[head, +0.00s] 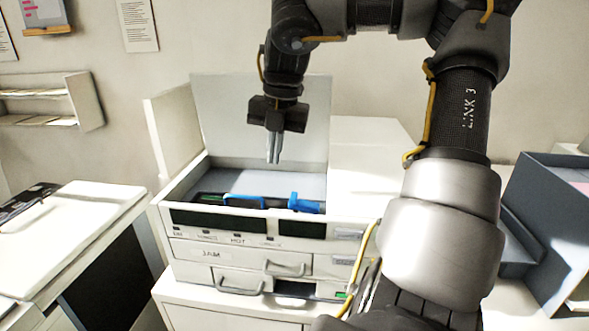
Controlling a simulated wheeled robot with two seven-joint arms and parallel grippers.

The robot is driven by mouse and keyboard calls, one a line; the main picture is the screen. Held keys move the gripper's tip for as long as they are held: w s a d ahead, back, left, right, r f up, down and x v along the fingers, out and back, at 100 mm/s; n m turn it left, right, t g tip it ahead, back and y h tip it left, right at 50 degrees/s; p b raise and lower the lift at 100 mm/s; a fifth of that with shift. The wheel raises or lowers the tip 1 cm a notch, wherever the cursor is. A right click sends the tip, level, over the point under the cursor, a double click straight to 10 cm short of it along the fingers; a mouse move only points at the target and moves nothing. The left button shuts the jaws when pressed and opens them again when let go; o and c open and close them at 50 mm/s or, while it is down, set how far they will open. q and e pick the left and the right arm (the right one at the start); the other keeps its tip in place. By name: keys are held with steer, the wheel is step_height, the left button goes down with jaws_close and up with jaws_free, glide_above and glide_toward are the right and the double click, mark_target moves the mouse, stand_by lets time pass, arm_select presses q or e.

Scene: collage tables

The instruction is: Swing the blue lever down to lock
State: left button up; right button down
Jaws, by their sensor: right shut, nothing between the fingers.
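The blue lever shows as blue parts inside the open top of a white printer-like machine (180,248). One blue piece (243,201) lies toward the left of the opening, and another blue piece (304,204) with a raised tab sits to its right. I cannot tell which of them is the lever. My right gripper (273,150) points down above the opening, shut and empty, apart from the blue parts. My left gripper is not in view.
The machine's raised lid (300,115) stands behind my gripper, and a side panel (172,135) stands open at left. A white table (75,225) is at left. A dark grey box (550,215) stands at right.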

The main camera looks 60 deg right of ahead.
steer(key=w+r, duration=0.1)
steer(key=w+a+r, duration=0.1)
steer(key=shift+w, duration=0.3)
steer(key=shift+w, duration=0.1)
stand_by(0.4)
